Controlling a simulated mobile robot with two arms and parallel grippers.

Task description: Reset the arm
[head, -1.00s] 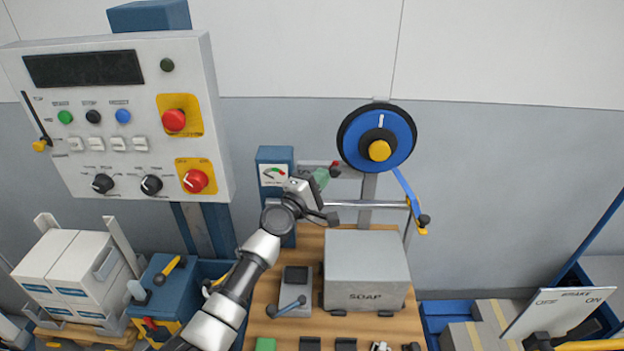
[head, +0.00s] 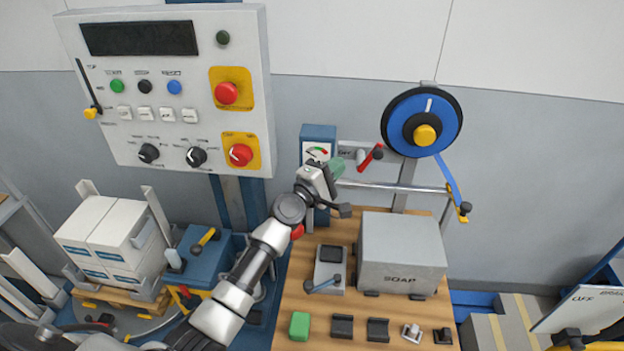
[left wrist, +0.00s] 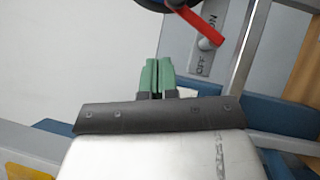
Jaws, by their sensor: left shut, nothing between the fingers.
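My left gripper (head: 339,168) has green fingers, close together with nothing between them. It is in the air in front of the gauge box, left of a red lever (head: 370,157) on a small switch plate. In the left wrist view the green fingers (left wrist: 157,76) point up towards the wall. The red lever (left wrist: 203,25) stands slanted there, apart from the fingertips, beside a plate (left wrist: 208,52) marked ON and OFF. My right gripper is in neither view.
A control panel (head: 170,60) hangs at the upper left and a blue tape reel (head: 440,112) at the right. Below are a wooden bench (head: 300,285) with a grey SOAP box (head: 402,250), and stacked white cartons (head: 110,235). A gauge box (head: 317,137) stands behind my arm.

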